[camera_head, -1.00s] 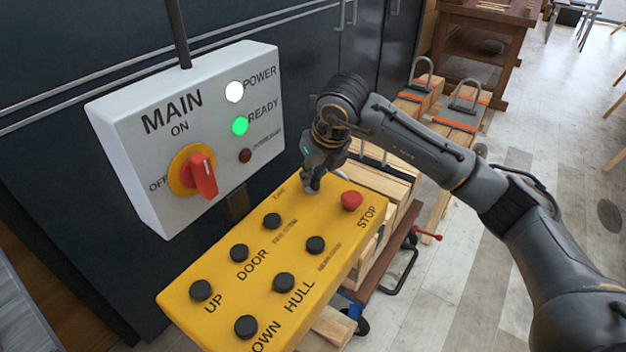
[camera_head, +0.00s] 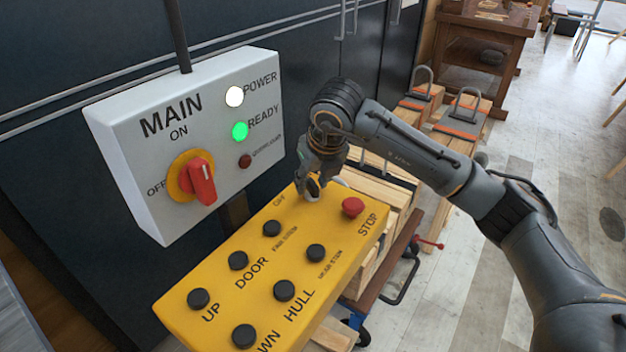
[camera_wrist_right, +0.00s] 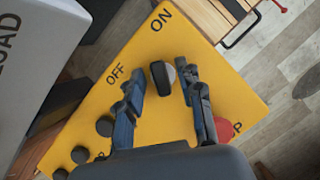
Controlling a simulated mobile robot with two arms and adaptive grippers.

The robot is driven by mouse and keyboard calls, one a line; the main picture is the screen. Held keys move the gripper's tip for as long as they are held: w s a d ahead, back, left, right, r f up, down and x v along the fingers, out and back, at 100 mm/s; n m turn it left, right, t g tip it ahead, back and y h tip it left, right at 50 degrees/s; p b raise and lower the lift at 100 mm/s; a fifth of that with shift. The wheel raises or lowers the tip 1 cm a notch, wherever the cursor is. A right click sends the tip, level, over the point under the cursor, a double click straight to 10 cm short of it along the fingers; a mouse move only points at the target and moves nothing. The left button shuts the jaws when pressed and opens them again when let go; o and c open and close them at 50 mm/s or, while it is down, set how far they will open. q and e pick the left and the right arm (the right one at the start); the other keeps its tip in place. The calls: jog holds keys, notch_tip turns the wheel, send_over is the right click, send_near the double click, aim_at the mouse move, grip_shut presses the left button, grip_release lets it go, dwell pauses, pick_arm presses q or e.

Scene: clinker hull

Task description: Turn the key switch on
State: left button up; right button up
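The key switch (camera_wrist_right: 160,79) is a black knob with a pale silvery edge on the yellow control box (camera_wrist_right: 88,125). It lies between OFF and ON labels in the right wrist view, its long side running roughly toward ON. My right gripper (camera_wrist_right: 162,88) is open, one finger on each side of the knob, with a visible gap at both sides. In the head view the right gripper (camera_head: 312,192) is low over the box's far end and mostly hides the switch. My left gripper is not in view.
A red STOP button (camera_head: 353,207) sits close to the right gripper. Several black buttons cover the rest of the box. Left of it stands a grey MAIN panel (camera_head: 150,190) with a red rotary switch (camera_head: 201,180) and lit POWER and READY lamps. Stacked timber (camera_head: 375,187) lies behind.

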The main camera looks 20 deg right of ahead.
jog(key=v, duration=1.2)
dwell(0.4)
